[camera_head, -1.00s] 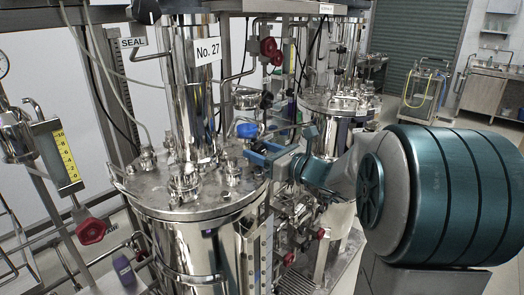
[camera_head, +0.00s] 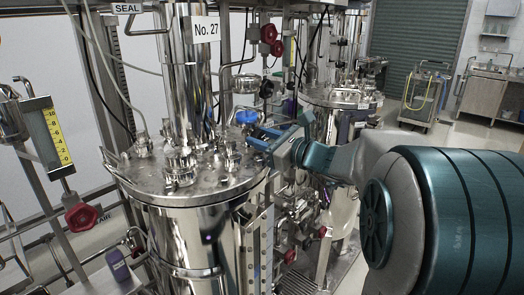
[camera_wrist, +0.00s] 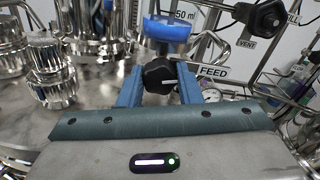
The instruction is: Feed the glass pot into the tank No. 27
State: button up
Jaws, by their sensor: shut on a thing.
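Tank No. 27 (camera_head: 195,235) is a shiny steel vessel with a flat lid crowded with fittings. My gripper (camera_head: 262,140) reaches in from the right over the lid's edge. In the wrist view its two blue fingers (camera_wrist: 158,84) are shut on a black knob (camera_wrist: 158,72) with a white line mark, beside the FEED label (camera_wrist: 213,72). A blue round piece (camera_wrist: 168,38) stands just beyond the knob, and it also shows in the head view (camera_head: 246,117). It may be the glass pot's collar; I cannot make out the glass clearly.
Steel fittings (camera_wrist: 52,75) crowd the lid to the left in the wrist view. A black VENT knob (camera_wrist: 268,17) is at upper right. A yellow gauge (camera_head: 52,135) and red handwheel (camera_head: 81,216) stand left of the tank. Another steel vessel (camera_head: 345,100) is behind.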

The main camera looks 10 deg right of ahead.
jog(key=shift+f+n+b, duration=0.1)
jog(key=shift+n+b, duration=0.6)
jog(key=o, duration=1)
jog(key=b+v, duration=0.1)
jog(key=v, duration=1.3)
jog(key=shift+a, duration=0.1)
